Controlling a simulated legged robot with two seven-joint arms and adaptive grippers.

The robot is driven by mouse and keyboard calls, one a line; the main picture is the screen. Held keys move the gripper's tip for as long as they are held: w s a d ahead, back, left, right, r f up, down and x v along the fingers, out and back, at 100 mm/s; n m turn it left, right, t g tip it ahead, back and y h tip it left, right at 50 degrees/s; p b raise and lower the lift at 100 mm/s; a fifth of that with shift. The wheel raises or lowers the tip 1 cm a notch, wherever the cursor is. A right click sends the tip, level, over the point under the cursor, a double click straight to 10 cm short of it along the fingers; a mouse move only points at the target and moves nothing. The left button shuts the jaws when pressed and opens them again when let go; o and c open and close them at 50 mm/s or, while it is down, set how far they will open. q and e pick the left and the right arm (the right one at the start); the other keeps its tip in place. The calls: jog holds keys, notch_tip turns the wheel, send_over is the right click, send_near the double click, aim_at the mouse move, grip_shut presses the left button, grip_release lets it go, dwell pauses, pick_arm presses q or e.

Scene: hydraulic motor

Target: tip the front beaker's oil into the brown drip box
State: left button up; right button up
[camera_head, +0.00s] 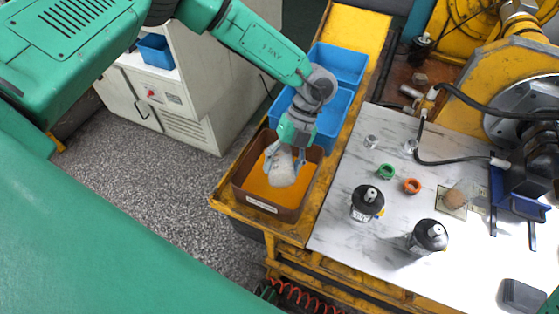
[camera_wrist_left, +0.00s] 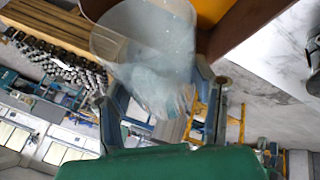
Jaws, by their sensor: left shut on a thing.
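The brown drip box (camera_head: 243,196) stands on the yellow bench, with an orange-yellow inside. My left gripper (camera_head: 285,152) is over the box, shut on a clear beaker (camera_head: 283,170). The beaker is tilted, its mouth toward the box. In the left wrist view the beaker (camera_wrist_left: 150,45) is close up between the fingers (camera_wrist_left: 165,110), and a brown wall of the box (camera_wrist_left: 250,25) shows behind it. I cannot tell how much oil is in the beaker. My right gripper is not in view.
Blue bins (camera_head: 338,65) stand right behind the drip box. The marble-look table (camera_head: 340,230) to the right holds two dark bottles (camera_head: 367,199) (camera_head: 430,235), a green ring (camera_head: 387,171), an orange ring (camera_head: 412,186) and small metal parts. A hose (camera_head: 420,150) lies near the motor.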

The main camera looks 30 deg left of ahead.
pick_arm(q)
jog(key=shift+s+d+t+p, duration=0.1)
jog(key=shift+s+t+p, duration=0.05)
jog(key=shift+t+p, duration=0.25)
jog(key=shift+f, duration=0.15)
jog(key=shift+s+f+t+y+p, duration=0.1)
jog(key=shift+s+t+y+p, duration=0.05)
jog(key=shift+t+y+p, duration=0.45)
jog(key=shift+d+f+p, duration=0.1)
jog(key=shift+f+p, duration=0.05)
jog(key=shift+p, duration=0.2)
jog(key=shift+f, duration=0.2)
